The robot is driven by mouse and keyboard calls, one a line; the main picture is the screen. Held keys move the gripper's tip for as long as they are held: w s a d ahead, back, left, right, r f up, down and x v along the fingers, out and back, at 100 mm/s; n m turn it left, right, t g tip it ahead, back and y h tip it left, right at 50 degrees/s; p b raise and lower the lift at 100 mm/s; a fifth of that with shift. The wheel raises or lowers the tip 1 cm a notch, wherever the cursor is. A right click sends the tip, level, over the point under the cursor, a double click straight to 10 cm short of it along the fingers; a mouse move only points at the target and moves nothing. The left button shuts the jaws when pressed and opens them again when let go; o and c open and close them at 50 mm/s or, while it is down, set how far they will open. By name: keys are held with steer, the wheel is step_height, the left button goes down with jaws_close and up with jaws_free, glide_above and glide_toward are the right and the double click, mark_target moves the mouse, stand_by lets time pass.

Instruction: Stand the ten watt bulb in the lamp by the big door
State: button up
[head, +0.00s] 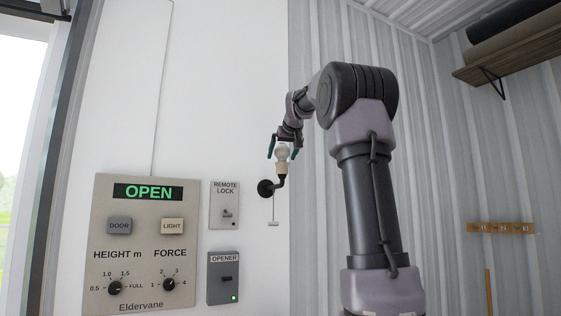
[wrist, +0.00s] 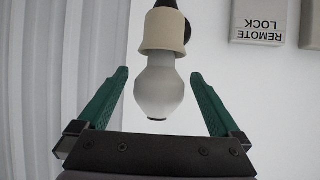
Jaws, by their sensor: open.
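A frosted white bulb (head: 282,152) stands upright in the cream socket of a wall lamp (head: 281,168). The lamp has a black arm and a round black wall mount, and a pull cord hangs below it. My gripper (head: 281,148) is open around the bulb from above, with a green finger on either side. In the wrist view, the bulb (wrist: 155,88) sits in the cream socket (wrist: 165,32), between the spread fingers of my gripper (wrist: 163,75). Clear gaps show on both sides, so neither finger touches it. Any wattage marking cannot be read.
A control panel (head: 145,275) reading OPEN is on the white wall at left, beside the open doorway. A remote lock switch (head: 224,205) and an opener box (head: 223,278) are below left of the lamp. A shelf (head: 510,45) holds dark rolls at upper right.

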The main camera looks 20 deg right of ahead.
steer(key=v, duration=0.8)
steer(key=shift+s, duration=0.15)
steer(key=s+a+f+g+y, duration=0.1)
steer(key=s+a+f, duration=0.4)
steer(key=s+f, duration=0.4)
steer(key=s+a+f+m+g+y, duration=0.1)
steer(key=s+a+f, duration=0.5)
steer(key=f, duration=0.9)
steer(key=s+a+f+m+g+y, duration=0.1)
steer(key=s+a+f, duration=0.4)
steer(key=s+f, duration=0.7)
steer(key=shift+s+a+f+g+y, duration=0.3)
steer(key=shift+a+f+g+y, duration=0.15)
steer(key=shift+g, duration=0.45)
